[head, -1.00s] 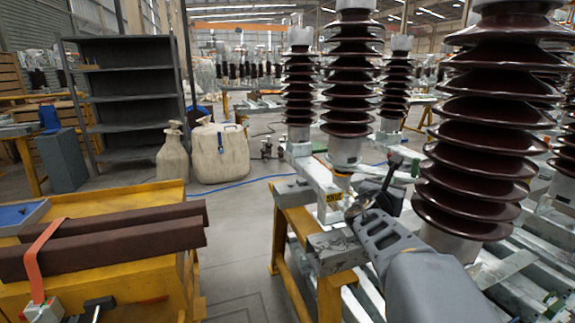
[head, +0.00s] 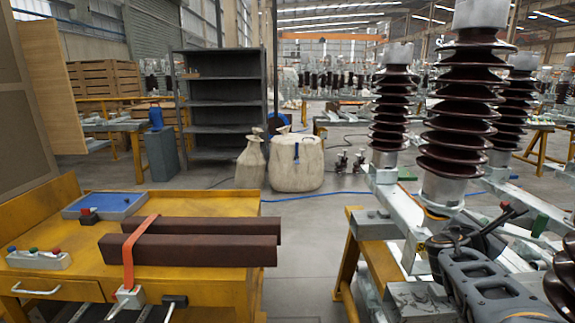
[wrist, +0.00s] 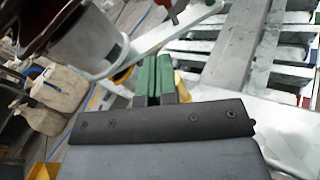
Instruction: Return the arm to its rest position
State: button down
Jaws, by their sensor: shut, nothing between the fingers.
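My gripper (wrist: 156,72) shows in the wrist view as two dark green fingers, close together, with nothing between them. Below the fingers is its dark mounting plate. In the head view my grey arm reaches in from the lower right corner, in front of the isolator frame (head: 400,215). A dark lever (head: 498,222) with a reddish tip stands beside the arm's end. I cannot tell from the head view whether the arm touches the frame.
Brown ribbed insulators (head: 470,110) rise close behind and beside my arm. A yellow workbench (head: 190,200) with two dark beams (head: 200,248) is at the left. Pale sacks (head: 296,163) and a grey shelf (head: 220,95) stand behind. The floor between bench and frame is clear.

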jog(key=s+a+r+m+g+y+p, duration=0.2)
jog(key=s+a+r+m+y+p, duration=0.1)
jog(key=a+m+p, duration=0.4)
jog(key=s+a+r+m+g+y+p, duration=0.2)
jog(key=s+a+m+y+p, duration=0.3)
jog(key=a+p, duration=0.5)
jog(key=s+a+r+m+g+y+p, duration=0.2)
jog(key=s+a+r+m+y+p, duration=0.2)
jog(key=a+m+y+p, duration=0.2)
jog(key=a+m+p, duration=0.2)
jog(key=m+p, duration=0.1)
jog(key=shift+a+r, duration=0.25)
jog(key=shift+a, duration=0.05)
